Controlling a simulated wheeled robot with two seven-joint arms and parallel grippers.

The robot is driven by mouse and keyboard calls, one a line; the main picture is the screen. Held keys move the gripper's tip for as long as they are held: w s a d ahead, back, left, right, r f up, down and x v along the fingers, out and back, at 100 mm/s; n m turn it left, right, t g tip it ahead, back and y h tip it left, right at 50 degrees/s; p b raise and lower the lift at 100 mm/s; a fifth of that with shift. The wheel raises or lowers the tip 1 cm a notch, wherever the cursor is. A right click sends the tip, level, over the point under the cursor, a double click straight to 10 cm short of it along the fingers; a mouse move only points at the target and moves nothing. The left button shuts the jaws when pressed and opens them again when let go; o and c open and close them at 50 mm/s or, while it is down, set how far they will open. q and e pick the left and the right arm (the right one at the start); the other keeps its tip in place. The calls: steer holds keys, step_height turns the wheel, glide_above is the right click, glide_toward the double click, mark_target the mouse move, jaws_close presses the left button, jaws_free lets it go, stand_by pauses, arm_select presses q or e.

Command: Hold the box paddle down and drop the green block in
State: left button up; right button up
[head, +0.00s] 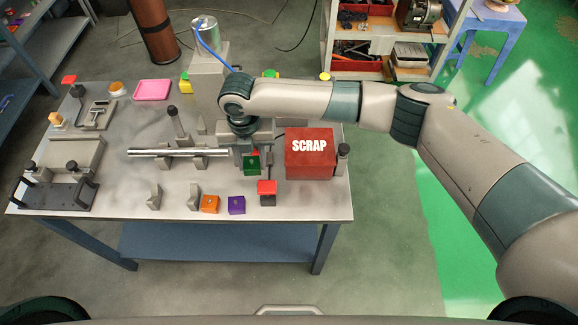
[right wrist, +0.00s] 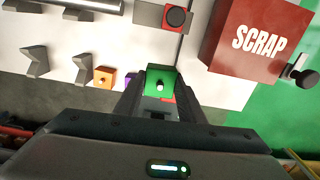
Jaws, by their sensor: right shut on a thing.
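The red box marked SCRAP (head: 310,158) stands at the right end of the cart top. It also shows at the upper right of the right wrist view (right wrist: 250,40). A short dark lever with a black knob (head: 343,150), which may be the paddle, sits at the box's right side; it also shows in the right wrist view (right wrist: 304,78). My right gripper (head: 250,160) is shut on the green block (head: 251,169), left of the box and apart from it. The block shows between the fingers in the right wrist view (right wrist: 161,77). My left gripper is out of view.
An orange block (head: 209,204) and a purple block (head: 237,205) lie near the front edge. A steel bar (head: 165,152) rests on supports to the left. A grey machine column (head: 207,75) stands behind.

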arm_select(q)
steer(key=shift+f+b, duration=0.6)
steer(key=shift+b, duration=0.4)
arm_select(e)
steer(key=s+d, duration=0.2)
steer(key=d, duration=0.7)
steer(key=s+d, duration=0.2)
steer(key=d, duration=0.7)
steer(key=shift+s+d+m, duration=0.3)
steer(key=shift+s+d, duration=0.1)
steer(key=shift+r, duration=0.1)
